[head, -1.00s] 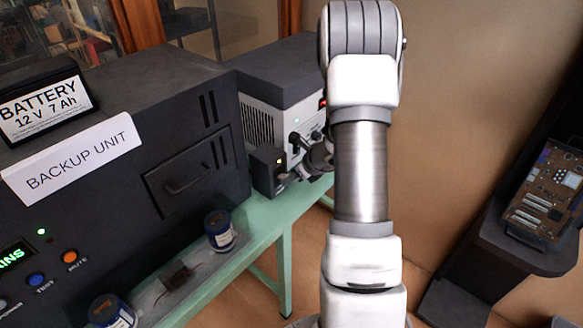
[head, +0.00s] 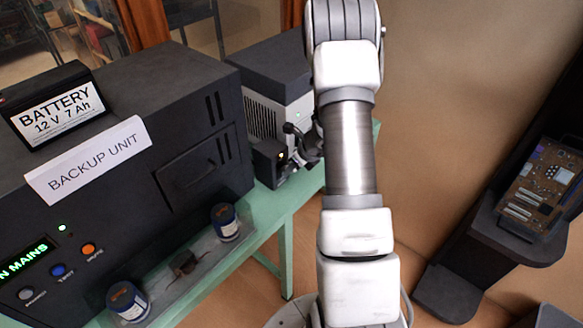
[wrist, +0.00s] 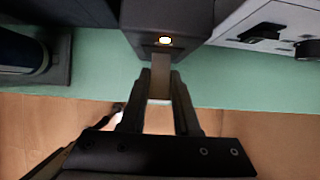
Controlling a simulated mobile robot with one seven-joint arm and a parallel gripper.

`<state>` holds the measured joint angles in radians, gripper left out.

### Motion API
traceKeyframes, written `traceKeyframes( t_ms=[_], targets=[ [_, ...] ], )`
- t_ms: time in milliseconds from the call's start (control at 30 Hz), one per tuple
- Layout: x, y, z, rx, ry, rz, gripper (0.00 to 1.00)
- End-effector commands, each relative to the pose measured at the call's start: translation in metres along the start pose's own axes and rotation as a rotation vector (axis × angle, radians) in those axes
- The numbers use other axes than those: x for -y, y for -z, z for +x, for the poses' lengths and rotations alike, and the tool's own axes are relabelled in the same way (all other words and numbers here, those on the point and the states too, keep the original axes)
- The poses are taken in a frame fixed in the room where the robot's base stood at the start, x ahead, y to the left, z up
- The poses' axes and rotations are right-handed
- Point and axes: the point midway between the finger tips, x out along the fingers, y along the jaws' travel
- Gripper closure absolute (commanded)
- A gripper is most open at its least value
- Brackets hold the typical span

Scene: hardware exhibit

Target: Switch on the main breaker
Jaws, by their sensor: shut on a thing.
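A small dark box (head: 268,165) with a lit indicator stands on the green bench, just right of the backup unit; I take it for the main breaker. In the wrist view the box (wrist: 168,22) is at the top centre, its lamp glowing white-orange. A flat grey-brown lever (wrist: 160,72) sticks out below the lamp. My gripper (wrist: 160,88) is shut on this lever, one dark finger on each side. In the head view my gripper (head: 306,160) is small, at the box's right side and partly hidden by my arm. The lever cannot be made out there.
The black backup unit (head: 110,190) fills the left, with a battery (head: 55,100) on top. Its display reads "N MAINS". Two blue cans (head: 225,222) stand in a tray before it. A white-fronted unit (head: 277,115) stands behind the box. A circuit board (head: 538,185) is at right.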

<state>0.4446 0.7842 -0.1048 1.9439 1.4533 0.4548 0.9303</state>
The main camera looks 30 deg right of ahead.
Motion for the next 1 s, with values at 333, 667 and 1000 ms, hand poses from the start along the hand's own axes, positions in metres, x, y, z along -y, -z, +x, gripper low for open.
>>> traceKeyframes(
  t_ms=[333,667,1000],
  targets=[
    [0.0,0.001,0.0,-0.002,0.001,0.0,0.4],
    [0.001,-0.001,-0.015,0.001,0.003,0.0,0.4],
    [0.001,-0.002,-0.088,0.001,0.005,-0.001,0.4]
  ],
)
